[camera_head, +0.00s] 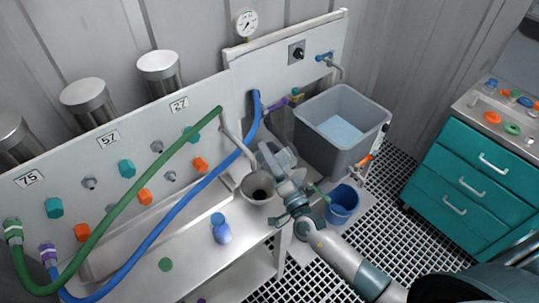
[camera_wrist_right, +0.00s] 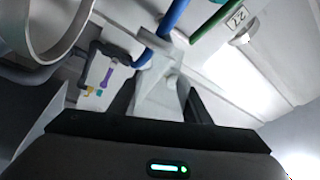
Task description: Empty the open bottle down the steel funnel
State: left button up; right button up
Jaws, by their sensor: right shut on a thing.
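The steel funnel (camera_head: 257,188) stands at the right end of the white bench, its dark hole facing up. Its wide rim (camera_wrist_right: 88,22) also shows at the upper left in the right wrist view. My right gripper (camera_head: 284,165) is at the funnel's back right edge, shut on a pale grey-white bottle (camera_wrist_right: 158,92). The bottle lies between the two dark fingers in the wrist view. It looks tilted beside the funnel; its mouth and contents cannot be made out. My left gripper is not in view.
A grey tub (camera_head: 349,150) with pale blue liquid is behind my right gripper, and a blue bucket (camera_head: 343,203) is below it. Green (camera_head: 150,180) and blue (camera_head: 190,195) hoses arch over the bench. A green cap (camera_head: 165,264) lies in front. A teal drawer cabinet (camera_head: 470,180) stands right.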

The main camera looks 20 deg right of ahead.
dwell(0.4)
jog(key=d+f+m+h+b, duration=0.1)
jog(key=m+b, duration=0.1)
jog(key=m, duration=0.3)
jog(key=d+f+m+h+b, duration=0.1)
jog(key=f+m+h+b, duration=0.1)
jog(key=m, duration=0.3)
jog(key=d+f+m+h+b, duration=0.1)
jog(key=m+b, duration=0.1)
jog(key=m, duration=0.3)
jog(key=shift+w+d+f+h, duration=0.1)
jog(key=shift+d+f+h, duration=0.2)
jog(key=shift+f, duration=0.05)
jog(key=shift+r, duration=0.1)
jog(key=a+r+m+g+h+p, duration=0.1)
jog(key=a+r+m+p, duration=0.3)
jog(key=m+p, duration=0.5)
jog(key=r+m+g, duration=0.1)
jog(key=r+m, duration=0.1)
jog(key=shift+m, duration=0.3)
